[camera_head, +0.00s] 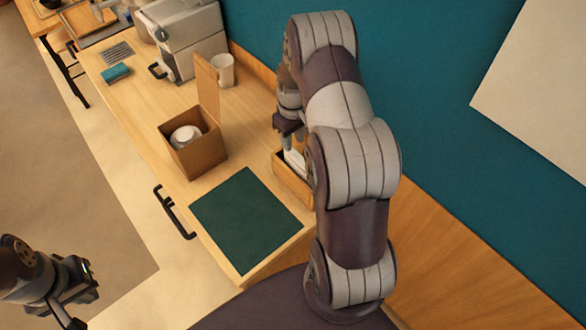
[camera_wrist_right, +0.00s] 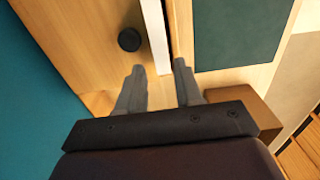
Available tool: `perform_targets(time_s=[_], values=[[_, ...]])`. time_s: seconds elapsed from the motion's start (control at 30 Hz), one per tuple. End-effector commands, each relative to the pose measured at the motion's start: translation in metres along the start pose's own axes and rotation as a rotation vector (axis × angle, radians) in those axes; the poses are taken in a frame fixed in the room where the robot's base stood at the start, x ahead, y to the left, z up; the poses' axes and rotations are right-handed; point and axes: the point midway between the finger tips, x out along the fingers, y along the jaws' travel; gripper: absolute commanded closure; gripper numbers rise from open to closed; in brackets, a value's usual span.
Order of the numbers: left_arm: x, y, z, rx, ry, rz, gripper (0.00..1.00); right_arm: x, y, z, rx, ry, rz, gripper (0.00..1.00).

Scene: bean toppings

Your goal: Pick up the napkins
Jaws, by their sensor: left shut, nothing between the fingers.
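The white napkins (camera_head: 295,162) stand in a wooden holder (camera_head: 290,183) by the wall, partly hidden behind my right arm. In the right wrist view, a narrow white strip (camera_wrist_right: 156,38), apparently the napkins' edge, lies ahead of the gap between the fingers. My right gripper (camera_head: 289,132) points down above the holder. It also shows in the right wrist view (camera_wrist_right: 159,68), its fingers apart with nothing seen held. My left gripper (camera_head: 82,284) is shut and empty, out over the floor at lower left, away from the counter.
A dark green mat (camera_head: 240,218) lies at the counter's near end. An open cardboard box (camera_head: 197,156) with white items stands beyond it. A white cup (camera_head: 222,70), a grey machine (camera_head: 185,38) and a teal item (camera_head: 115,73) are farther back. A black round thing (camera_wrist_right: 129,39) is beside the strip.

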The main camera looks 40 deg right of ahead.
Motion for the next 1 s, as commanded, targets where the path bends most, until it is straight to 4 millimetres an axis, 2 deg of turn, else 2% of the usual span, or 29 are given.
perform_targets(time_s=[0.13,0.27,0.4,0.63,0.67,0.7,0.77,1.0], values=[[-0.01,0.0,-0.001,0.0,-0.001,0.0,1.0,0.014,-0.001,0.001,0.0,-0.002,-0.001,0.65],[-0.031,0.0,-0.004,0.0,-0.001,0.0,1.0,0.035,-0.002,0.003,0.0,-0.005,-0.003,0.65],[-0.035,0.0,-0.004,0.0,-0.001,0.0,1.0,0.06,-0.001,0.002,0.0,-0.001,-0.001,0.65],[-0.034,0.0,-0.004,0.0,-0.001,0.0,1.0,0.066,-0.001,0.002,0.0,0.001,0.001,0.65],[-0.034,0.0,-0.004,0.0,-0.001,0.0,1.0,0.066,-0.001,0.002,0.0,0.001,0.001,0.68],[-0.034,0.0,-0.004,0.0,-0.001,0.0,1.0,0.066,-0.001,0.002,0.0,0.001,0.001,0.81],[-0.034,0.0,-0.004,0.0,-0.001,0.0,1.0,0.066,-0.001,0.002,0.0,0.001,0.001,1.0],[-0.034,0.0,-0.004,0.0,-0.001,0.0,1.0,0.066,-0.001,0.002,0.0,0.001,0.0,1.0]])
